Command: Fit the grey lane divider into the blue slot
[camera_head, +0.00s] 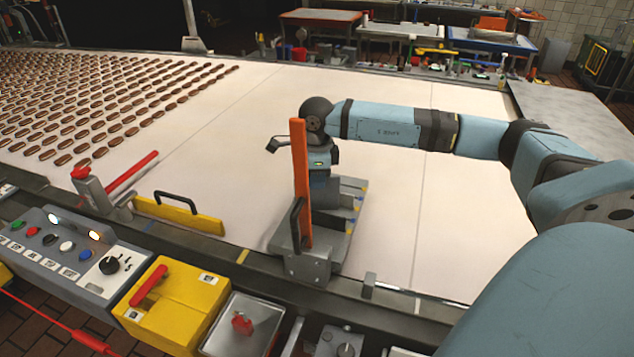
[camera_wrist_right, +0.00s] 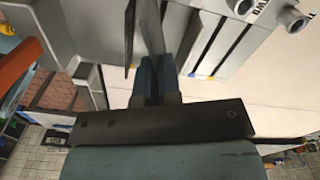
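My right gripper (camera_head: 322,190) is down at a grey fixture (camera_head: 345,222) on the near edge of the cream belt, behind an upright orange bar. In the right wrist view my right gripper (camera_wrist_right: 155,75) has its fingers close together on a thin grey plate, which looks like the grey lane divider (camera_wrist_right: 149,25). The fixture has several dark slots with blue and yellow marks; a blue mark (camera_wrist_right: 194,73) lies just right of the fingers. The plate's far end is hidden, so I cannot tell whether it is in a slot. My left gripper is out of view.
The orange bar (camera_head: 301,180) stands close in front of my right gripper. A yellow plate with a black handle (camera_head: 178,215) and a red lever (camera_head: 130,175) are to the left. Rows of brown biscuits (camera_head: 95,105) lie at far left. The belt right of the fixture is clear.

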